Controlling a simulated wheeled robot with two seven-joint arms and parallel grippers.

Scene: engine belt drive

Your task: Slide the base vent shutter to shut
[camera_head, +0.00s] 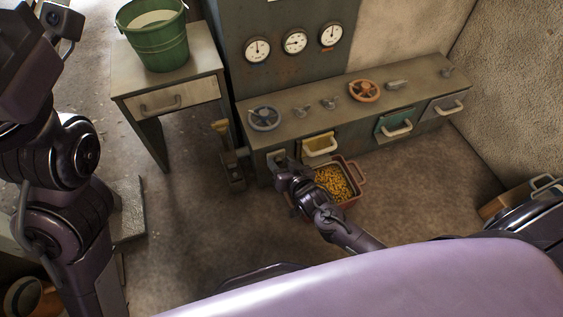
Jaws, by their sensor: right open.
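The base vent shutter seems to be the small pale plate (275,155) low on the left end of the console front. My right gripper (281,165) is open right in front of that spot and covers part of it. I cannot tell whether its fingers touch the shutter, nor how far the shutter stands open. My left arm rises along the left edge of the view, and its gripper does not show.
A red bin (348,168) of yellow pieces stands on the floor just right of my right gripper. Above it is a yellow drawer (319,147); a green drawer (394,127) is further right. A desk (205,64) with a green bucket (155,42) stands left. Floor between is mostly clear.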

